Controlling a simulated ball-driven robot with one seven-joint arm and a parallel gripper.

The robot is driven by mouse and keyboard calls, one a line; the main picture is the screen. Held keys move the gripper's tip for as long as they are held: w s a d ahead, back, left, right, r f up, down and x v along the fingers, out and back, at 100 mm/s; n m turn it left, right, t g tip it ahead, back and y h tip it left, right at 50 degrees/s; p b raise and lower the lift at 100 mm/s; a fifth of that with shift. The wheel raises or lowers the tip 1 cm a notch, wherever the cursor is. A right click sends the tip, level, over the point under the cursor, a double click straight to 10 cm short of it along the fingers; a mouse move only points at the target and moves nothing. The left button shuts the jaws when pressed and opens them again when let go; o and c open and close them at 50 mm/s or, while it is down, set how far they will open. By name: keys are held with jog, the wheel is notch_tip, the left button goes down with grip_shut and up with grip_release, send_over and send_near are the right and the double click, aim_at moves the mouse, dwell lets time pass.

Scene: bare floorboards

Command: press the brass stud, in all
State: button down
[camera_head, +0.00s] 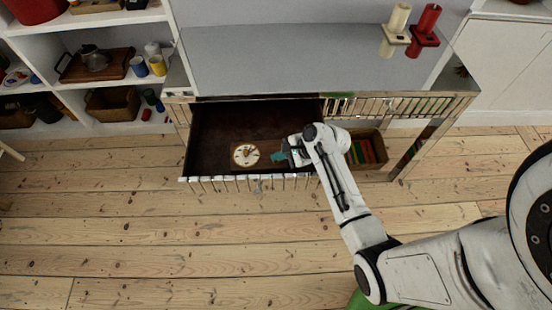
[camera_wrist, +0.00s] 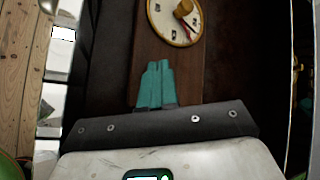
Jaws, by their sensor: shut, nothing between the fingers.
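A brass stud (camera_wrist: 183,9) stands on a round white dial (camera_wrist: 161,24) with dark marks and a red pointer, at the top of the wrist view. The dial (camera_head: 239,159) lies on a brown board inside the open drawer (camera_head: 213,127) in the head view, with the small stud (camera_head: 247,150) near its middle. My gripper (camera_wrist: 158,64) has teal fingers, closed together and empty, below the dial in the wrist view and apart from it. In the head view my gripper (camera_head: 274,157) is over the drawer, just right of the dial.
The drawer's front edge (camera_head: 240,184) and side walls surround my gripper. The grey cabinet top (camera_head: 290,60) is behind, with a cream holder (camera_head: 396,35) and a red one (camera_head: 426,36). A basket of books (camera_head: 365,150) is right. Shelves stand left; the floorboards in front are clear.

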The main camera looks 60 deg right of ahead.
jog(key=shift+r, duration=0.1)
jog(key=shift+r+p, duration=0.75)
jog(key=shift+p, duration=0.3)
notch_tip(320, 180, up, 5)
jog(key=p, duration=0.5)
dwell(0.6)
